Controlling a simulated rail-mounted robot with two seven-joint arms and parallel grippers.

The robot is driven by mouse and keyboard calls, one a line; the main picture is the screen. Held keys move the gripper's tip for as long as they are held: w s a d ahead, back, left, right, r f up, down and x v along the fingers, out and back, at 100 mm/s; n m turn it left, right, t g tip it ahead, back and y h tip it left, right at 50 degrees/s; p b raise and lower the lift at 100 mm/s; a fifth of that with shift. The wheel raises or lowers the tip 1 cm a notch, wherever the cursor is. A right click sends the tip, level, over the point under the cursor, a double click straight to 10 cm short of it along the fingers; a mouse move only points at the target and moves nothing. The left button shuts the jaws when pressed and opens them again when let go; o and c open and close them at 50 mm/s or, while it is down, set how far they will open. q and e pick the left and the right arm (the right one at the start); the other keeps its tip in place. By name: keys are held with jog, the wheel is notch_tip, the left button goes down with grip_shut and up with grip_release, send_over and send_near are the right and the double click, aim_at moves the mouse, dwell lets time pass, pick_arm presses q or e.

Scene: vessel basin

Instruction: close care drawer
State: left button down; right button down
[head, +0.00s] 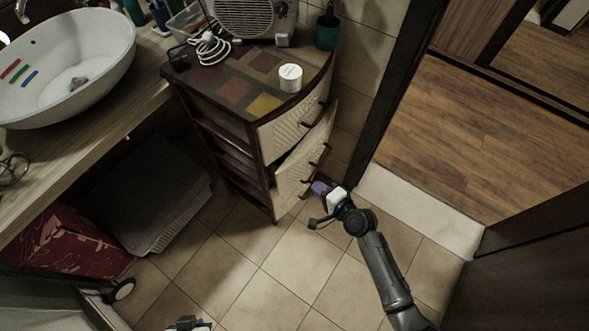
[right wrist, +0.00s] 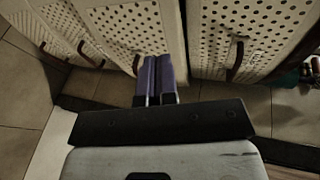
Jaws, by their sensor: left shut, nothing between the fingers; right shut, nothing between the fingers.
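A small drawer cabinet (head: 219,150) with dark wooden edges and perforated cream fronts stands in the middle of the head view. One front below the top one, the drawer (head: 312,138), juts out at an angle from the cabinet, with a dark gap beside it. My right gripper (head: 321,187) is shut and empty, low beside the lower fronts. In the right wrist view its purple fingers (right wrist: 158,68) point at a perforated front (right wrist: 130,30) with dark handles; I cannot tell whether they touch. My left gripper (head: 188,323) shows only partly at the bottom edge, away from the cabinet.
A basin counter (head: 140,85) is at left, a doorway with a pale sill (head: 425,212) at right. Tiled floor in front is clear.

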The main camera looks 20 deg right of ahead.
aim_at(292, 165)
jog(key=x, duration=0.2)
jog(key=b+x, duration=0.1)
jog(key=x, duration=0.5)
jog(key=shift+w+a+r+b, duration=0.15)
jog(key=shift+w+r+b, duration=0.1)
jog(key=shift+w+b, duration=0.05)
jog(key=shift+w+a, duration=0.3)
jog(key=shift+w, duration=0.4)
